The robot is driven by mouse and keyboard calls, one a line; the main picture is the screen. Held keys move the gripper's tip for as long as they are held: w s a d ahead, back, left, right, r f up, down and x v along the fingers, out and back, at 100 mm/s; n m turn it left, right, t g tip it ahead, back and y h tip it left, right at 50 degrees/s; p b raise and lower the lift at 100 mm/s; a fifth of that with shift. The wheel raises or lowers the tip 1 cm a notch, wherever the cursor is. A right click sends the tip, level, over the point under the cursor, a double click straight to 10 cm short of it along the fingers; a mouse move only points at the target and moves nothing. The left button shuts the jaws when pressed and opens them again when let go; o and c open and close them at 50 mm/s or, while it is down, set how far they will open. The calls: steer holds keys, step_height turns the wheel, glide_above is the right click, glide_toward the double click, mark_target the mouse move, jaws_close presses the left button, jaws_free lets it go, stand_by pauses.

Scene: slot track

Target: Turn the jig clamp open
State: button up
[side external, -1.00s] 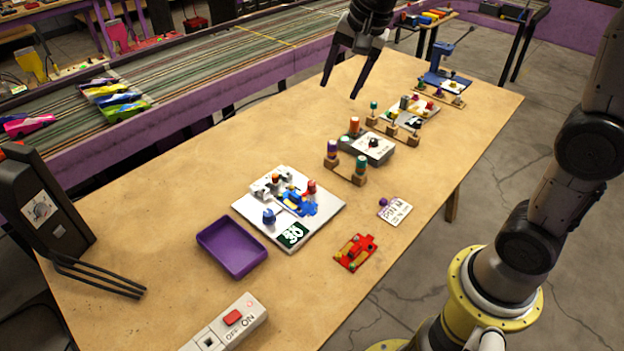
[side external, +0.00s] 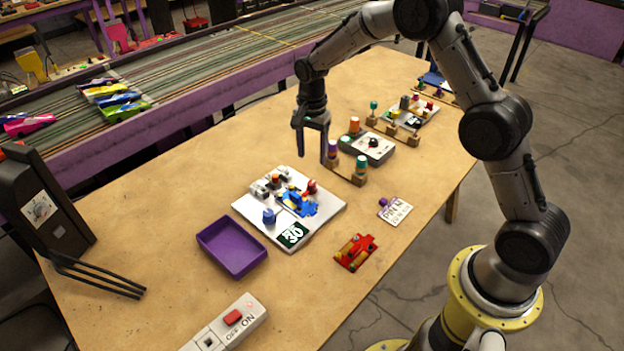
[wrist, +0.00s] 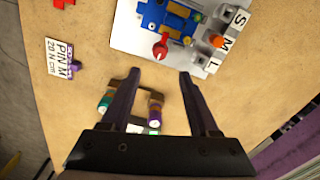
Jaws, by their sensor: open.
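The jig is a white plate (side external: 322,219) on the table, with a blue car chassis (side external: 297,202) on it. A red knob (side external: 311,187) stands at the chassis's far edge; in the wrist view this red knob (wrist: 160,50) has a pointed end. An orange knob (side external: 276,179) and a blue knob (side external: 269,216) also stand on the plate. I cannot tell for certain which part is the clamp. My gripper (side external: 312,157) is open and empty, pointing down above the table behind the jig. In the wrist view my gripper (wrist: 158,75) has its fingertips just short of the red knob.
A wooden rack (side external: 346,174) with coloured drivers stands close to my gripper. A grey box (side external: 374,147) is behind it. A purple tray (side external: 232,246), a red chassis (side external: 356,251) and a label card (side external: 396,211) lie around the jig.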

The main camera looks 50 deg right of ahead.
mark_target(312, 182)
step_height(312, 182, down, 10)
steer(key=shift+r, duration=0.1)
stand_by(0.4)
jaws_close()
